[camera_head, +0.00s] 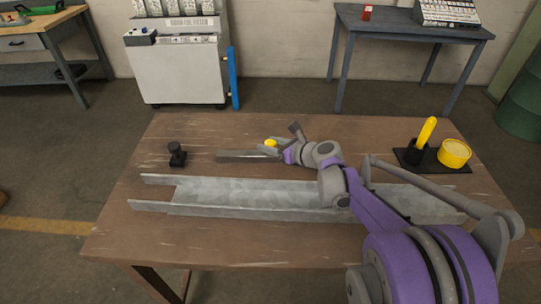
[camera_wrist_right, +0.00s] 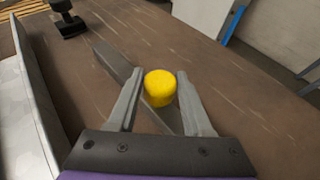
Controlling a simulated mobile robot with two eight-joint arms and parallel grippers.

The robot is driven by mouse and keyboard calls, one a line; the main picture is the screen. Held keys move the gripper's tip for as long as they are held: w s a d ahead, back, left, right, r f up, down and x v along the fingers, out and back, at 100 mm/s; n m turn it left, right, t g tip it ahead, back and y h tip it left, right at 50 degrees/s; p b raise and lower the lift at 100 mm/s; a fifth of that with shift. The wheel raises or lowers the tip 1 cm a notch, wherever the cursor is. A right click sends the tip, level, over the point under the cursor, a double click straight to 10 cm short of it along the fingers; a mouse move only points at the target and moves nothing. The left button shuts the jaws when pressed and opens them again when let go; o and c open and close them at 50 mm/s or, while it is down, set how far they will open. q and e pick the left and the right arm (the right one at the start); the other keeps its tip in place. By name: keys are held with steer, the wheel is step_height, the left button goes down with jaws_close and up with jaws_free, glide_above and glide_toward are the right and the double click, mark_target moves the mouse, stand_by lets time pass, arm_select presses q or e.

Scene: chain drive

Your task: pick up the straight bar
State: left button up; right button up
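The straight bar (camera_head: 236,156) is a flat grey strip lying on the wooden table behind the long metal channel. A yellow round knob (camera_head: 271,142) stands on it near its right end. My right gripper (camera_head: 273,148) is at that end. In the right wrist view, the bar (camera_wrist_right: 113,60) runs diagonally under the knob (camera_wrist_right: 160,86). The fingers of my right gripper (camera_wrist_right: 160,78) stand on either side of the knob, with what look like narrow gaps. The bar's right end is partly hidden by the gripper. My left gripper is not in view.
The grey metal channel (camera_head: 240,194) lies along the table (camera_head: 230,240), partly under my right arm. A small black post (camera_head: 177,154) stands left of the bar. A black base (camera_head: 437,166) at right carries a yellow-handled tool (camera_head: 426,132) and a yellow cup-like part (camera_head: 455,152).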

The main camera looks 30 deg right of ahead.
jaws_close()
steer(key=shift+r, duration=0.1)
stand_by(0.9)
